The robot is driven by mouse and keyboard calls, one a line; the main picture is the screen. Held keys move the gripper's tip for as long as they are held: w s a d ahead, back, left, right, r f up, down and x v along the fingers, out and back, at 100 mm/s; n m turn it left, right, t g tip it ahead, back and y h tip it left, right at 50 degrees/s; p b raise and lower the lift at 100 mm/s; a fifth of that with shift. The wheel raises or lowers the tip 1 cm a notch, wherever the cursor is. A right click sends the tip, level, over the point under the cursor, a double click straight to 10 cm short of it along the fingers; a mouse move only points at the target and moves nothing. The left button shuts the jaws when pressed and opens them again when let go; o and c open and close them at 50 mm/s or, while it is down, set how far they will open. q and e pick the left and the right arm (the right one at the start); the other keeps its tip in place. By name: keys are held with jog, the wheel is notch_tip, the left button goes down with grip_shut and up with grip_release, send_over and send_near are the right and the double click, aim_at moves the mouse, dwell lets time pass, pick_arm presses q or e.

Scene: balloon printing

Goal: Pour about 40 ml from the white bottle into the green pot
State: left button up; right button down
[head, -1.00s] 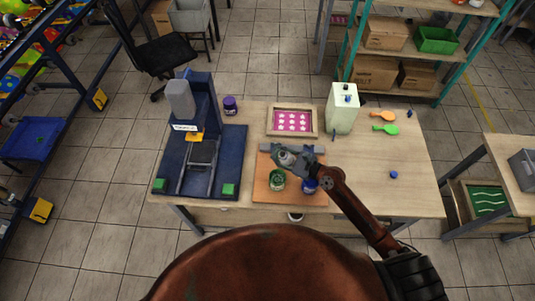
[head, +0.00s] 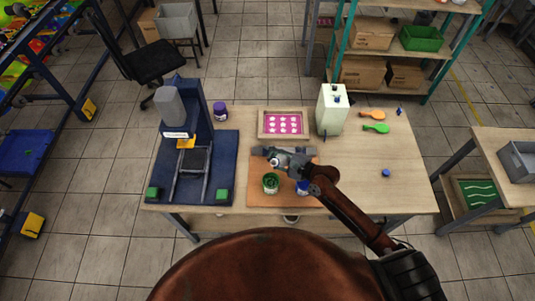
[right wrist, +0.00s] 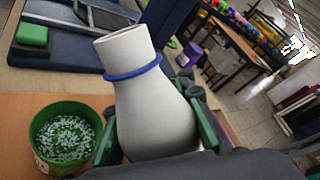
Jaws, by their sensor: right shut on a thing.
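My right gripper (head: 284,161) is shut on the white bottle (right wrist: 152,110), which has a blue ring around its neck. The bottle's open mouth leans to the left in the right wrist view. In the head view the gripper and bottle are just behind the green pot (head: 271,184). The green pot also shows in the right wrist view (right wrist: 41,161), left of the bottle and apart from it, with many small pale bits inside. No stream between bottle and pot shows. The bottle's inside is hidden. My left gripper is not in view.
A blue pot (head: 303,188) stands right of the green pot on the orange board (head: 257,199). A blue press (head: 222,170) stands at left. A framed pink screen (head: 283,124) and a pale canister (head: 331,111) stand behind. The table's right side is mostly clear.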

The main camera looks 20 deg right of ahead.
dwell(0.3)
jog(key=shift+d+f+n+p, duration=0.1)
jog(key=shift+f+n+p, duration=0.05)
jog(key=shift+n+p, duration=0.3)
jog(key=shift+w+d+f+p, duration=0.1)
jog(key=shift+w+p, duration=0.05)
jog(key=shift+p, duration=0.3)
jog(key=shift+w+d+f+n+h+p, duration=0.1)
jog(key=shift+d+f+n+h+p, duration=0.15)
jog(key=shift+f+n+h+p, duration=0.4)
dwell(0.8)
jog(key=shift+w+d+f+n+t+h+p, duration=0.15)
jog(key=shift+f+n+t+h+p, duration=0.3)
jog(key=shift+n+p, duration=0.35)
dwell(1.0)
jog(key=shift+f+n, duration=0.25)
jog(key=shift+n, duration=0.05)
jog(key=shift+d+f+p, duration=0.1)
jog(key=shift+f+p, duration=0.15)
jog(key=shift+p, duration=0.05)
dwell(0.4)
